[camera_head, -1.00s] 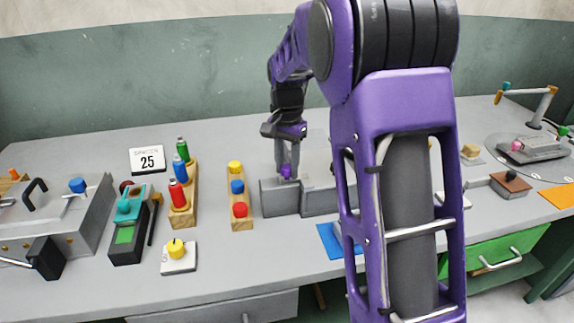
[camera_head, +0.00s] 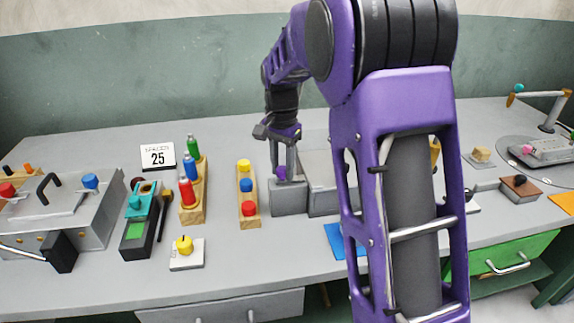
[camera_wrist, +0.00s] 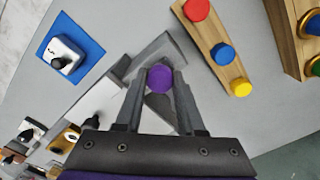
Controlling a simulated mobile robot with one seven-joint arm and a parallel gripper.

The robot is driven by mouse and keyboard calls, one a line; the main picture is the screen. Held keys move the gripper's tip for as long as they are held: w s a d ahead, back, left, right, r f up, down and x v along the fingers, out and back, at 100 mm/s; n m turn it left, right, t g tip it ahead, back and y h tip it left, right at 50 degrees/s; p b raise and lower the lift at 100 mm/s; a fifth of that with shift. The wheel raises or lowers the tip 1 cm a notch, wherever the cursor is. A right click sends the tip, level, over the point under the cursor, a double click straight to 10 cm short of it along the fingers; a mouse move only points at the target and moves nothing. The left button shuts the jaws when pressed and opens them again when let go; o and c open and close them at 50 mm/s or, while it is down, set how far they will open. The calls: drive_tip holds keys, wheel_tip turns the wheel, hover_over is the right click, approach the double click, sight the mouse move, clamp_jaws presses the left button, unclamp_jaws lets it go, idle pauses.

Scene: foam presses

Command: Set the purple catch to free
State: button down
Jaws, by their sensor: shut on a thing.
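The purple catch (camera_wrist: 160,78) is a small round purple knob on a grey block (camera_head: 288,199) near the middle of the bench. My gripper (camera_wrist: 158,84) is shut on the knob, with one finger on each side of it in the wrist view. In the head view my gripper (camera_head: 284,172) reaches down onto the block from above, and the purple catch (camera_head: 281,173) shows between the fingers. Any markings for the catch's setting cannot be made out. My arm hides part of the grey press body (camera_head: 320,192) to the right of the block.
A wooden rack (camera_head: 248,222) with yellow, blue and red caps stands just left of the block. Beyond it is a rack of bottles (camera_head: 190,203). A blue mat (camera_wrist: 52,48) with a white switch lies nearby. A sign reading 25 (camera_head: 158,157) stands behind.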

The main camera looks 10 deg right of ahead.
sight(281, 168)
drive_tip(key=c, duration=0.5)
unclamp_jaws()
drive_tip(key=shift+a, duration=0.2)
drive_tip(key=shift+r, duration=0.1)
wheel_tip(281, 168, up, 17)
drive_tip(key=p, duration=0.2)
drive_tip(key=shift+r+p, duration=0.2)
drive_tip(key=shift+p, duration=0.15)
